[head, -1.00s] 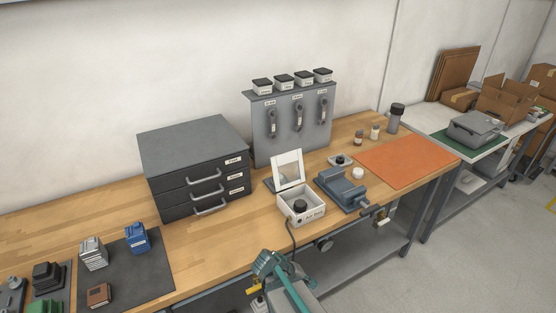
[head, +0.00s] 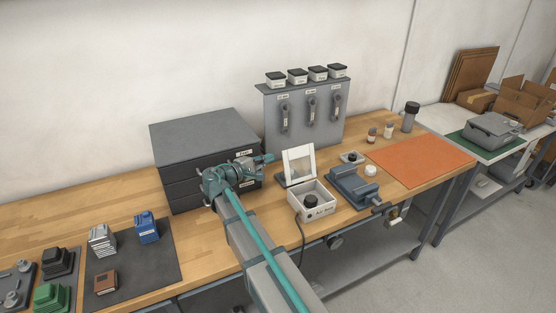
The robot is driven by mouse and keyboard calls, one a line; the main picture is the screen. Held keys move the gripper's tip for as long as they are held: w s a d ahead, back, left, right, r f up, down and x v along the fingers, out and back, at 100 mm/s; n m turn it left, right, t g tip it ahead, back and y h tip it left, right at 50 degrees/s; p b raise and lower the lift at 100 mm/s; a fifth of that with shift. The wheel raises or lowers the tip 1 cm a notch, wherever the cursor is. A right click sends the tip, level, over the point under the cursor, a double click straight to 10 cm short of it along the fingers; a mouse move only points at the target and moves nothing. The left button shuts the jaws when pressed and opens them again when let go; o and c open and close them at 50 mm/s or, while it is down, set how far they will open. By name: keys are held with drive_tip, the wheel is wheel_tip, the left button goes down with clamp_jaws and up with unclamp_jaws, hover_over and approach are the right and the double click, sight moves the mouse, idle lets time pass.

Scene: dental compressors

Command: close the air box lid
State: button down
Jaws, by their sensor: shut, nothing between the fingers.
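The air box (head: 313,205) is a small white box on the workbench with a dark round part inside. Its lid (head: 299,164) stands up open at the back edge, a white frame with a pale panel. My gripper (head: 268,159) is shut and empty. In the picture it lies just left of the raised lid, in front of the dark drawer cabinet, and points right. It looks apart from the lid, though the depth between them is hard to judge.
The dark drawer cabinet (head: 206,147) stands behind my arm. A blue-grey vise (head: 354,187) is close to the box's right. A grey panel with handles (head: 306,118) stands behind. The orange mat (head: 421,161) is clear. A cable hangs from the box's front.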

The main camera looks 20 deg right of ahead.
sight(287, 151)
drive_tip(key=p+x, duration=0.3)
drive_tip(key=x, duration=0.7)
drive_tip(key=shift+p, duration=0.3)
drive_tip(key=shift+s+f+b, duration=0.1)
drive_tip(key=shift+s+b, duration=0.2)
drive_tip(key=shift+b, duration=0.35)
